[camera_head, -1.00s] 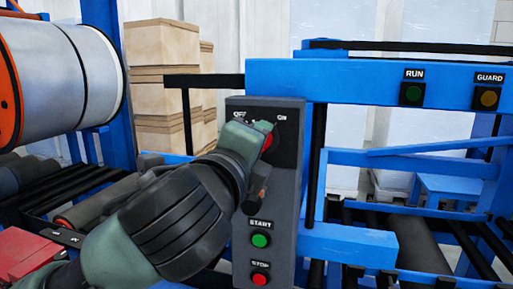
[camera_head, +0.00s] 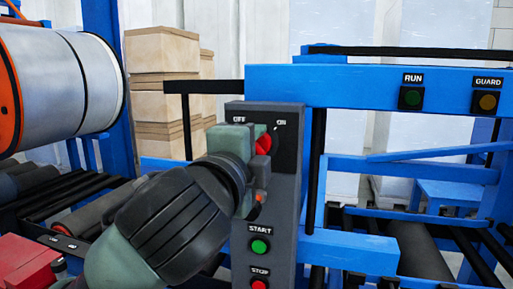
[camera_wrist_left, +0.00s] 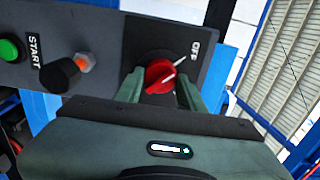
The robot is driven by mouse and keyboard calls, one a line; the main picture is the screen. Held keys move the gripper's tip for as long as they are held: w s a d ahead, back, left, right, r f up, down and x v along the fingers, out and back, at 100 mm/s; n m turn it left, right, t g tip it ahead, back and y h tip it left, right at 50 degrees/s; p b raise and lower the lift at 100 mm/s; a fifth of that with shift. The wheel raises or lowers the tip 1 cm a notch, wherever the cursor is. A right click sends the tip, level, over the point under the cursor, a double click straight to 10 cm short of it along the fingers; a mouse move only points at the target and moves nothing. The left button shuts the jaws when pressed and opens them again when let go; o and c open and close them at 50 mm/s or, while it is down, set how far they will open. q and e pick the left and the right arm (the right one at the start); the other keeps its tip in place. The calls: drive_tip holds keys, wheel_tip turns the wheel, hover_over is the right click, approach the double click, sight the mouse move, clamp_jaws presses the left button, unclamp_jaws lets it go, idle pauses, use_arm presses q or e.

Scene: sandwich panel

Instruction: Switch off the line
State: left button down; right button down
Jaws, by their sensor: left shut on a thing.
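The grey control panel (camera_head: 284,200) stands upright in the head view, with a red rotary knob (camera_head: 264,141) near its top between the OFF and ON labels. My left gripper (camera_head: 247,140) reaches in from the left and covers part of the knob. In the left wrist view the fingers (camera_wrist_left: 159,90) sit on either side of the red knob (camera_wrist_left: 158,75), shut on it. A white line on the knob points up and right there, roughly toward the OFF label (camera_wrist_left: 193,49). The ON label is hidden in that view. My right gripper is not in view.
Below the knob are a green START button (camera_head: 260,247) and a red STOP button (camera_head: 259,284). A blue frame (camera_head: 340,84) with RUN and GUARD lamps extends right. A large roll (camera_head: 60,80) and rollers lie left. Cardboard boxes (camera_head: 163,75) stand behind.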

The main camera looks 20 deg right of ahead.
use_arm(q)
drive_tip(key=c, duration=0.9)
unclamp_jaws()
drive_tip(key=b+v, duration=0.2)
drive_tip(key=v, duration=0.5)
drive_tip(key=shift+s+a, duration=0.3)
